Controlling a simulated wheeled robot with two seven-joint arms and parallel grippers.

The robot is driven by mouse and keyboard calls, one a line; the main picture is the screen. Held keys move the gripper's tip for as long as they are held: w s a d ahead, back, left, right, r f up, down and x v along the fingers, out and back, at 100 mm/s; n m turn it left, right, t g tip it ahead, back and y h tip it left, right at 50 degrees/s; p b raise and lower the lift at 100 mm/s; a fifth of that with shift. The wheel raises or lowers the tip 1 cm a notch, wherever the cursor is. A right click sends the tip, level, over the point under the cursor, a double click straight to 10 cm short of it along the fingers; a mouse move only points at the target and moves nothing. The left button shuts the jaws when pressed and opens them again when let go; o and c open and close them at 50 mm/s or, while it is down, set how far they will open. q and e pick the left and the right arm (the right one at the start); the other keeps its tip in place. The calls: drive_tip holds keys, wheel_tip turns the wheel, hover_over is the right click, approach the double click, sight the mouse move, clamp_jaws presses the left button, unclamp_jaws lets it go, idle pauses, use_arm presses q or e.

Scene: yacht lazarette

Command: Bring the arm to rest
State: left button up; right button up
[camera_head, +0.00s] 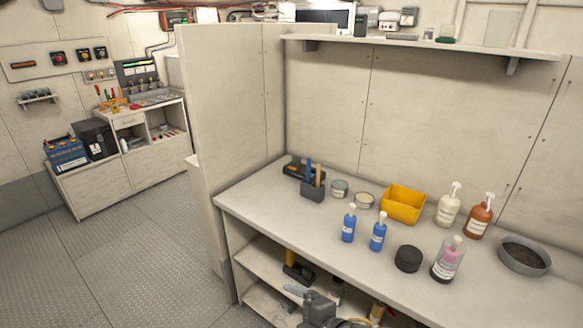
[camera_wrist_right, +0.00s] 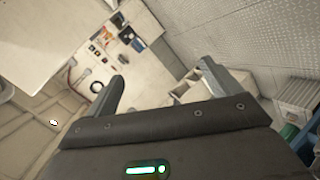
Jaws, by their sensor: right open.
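My right gripper (camera_wrist_right: 152,80) shows in the right wrist view, its two fingers spread apart with nothing between them. Floor and pale furniture lie beyond the fingers, at a distance.
On the bench stand a yellow bin (camera_head: 402,204), blue bottles (camera_head: 348,224), a black lid-like disc (camera_head: 408,259), pump bottles (camera_head: 448,208) and a round grey pan (camera_head: 524,258). A partition (camera_head: 222,120) rises at its left end. Open floor (camera_head: 130,255) lies left.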

drive_tip(key=s+d+f+m+g+h, duration=0.35)
drive_tip(key=s+d+f+m, duration=0.35)
drive_tip(key=s+d+m, duration=0.4)
drive_tip(key=s+d+f+m+g+h, duration=0.2)
drive_tip(key=s+d+f+m+h, duration=0.35)
drive_tip(key=s+d+m, duration=0.6)
wheel_tip(320, 180, down, 33)
drive_tip(key=d+n+g+b, duration=0.1)
drive_tip(key=n+b, duration=0.2)
drive_tip(key=b, duration=0.3)
drive_tip(key=s+d+f+g+b, duration=0.1)
drive_tip(key=s+d+f+b, duration=0.2)
drive_tip(key=s+f, duration=1.3)
wheel_tip(320, 180, down, 4)
drive_tip(key=shift+d+r+b, duration=0.15)
drive_tip(key=shift+b, duration=0.35)
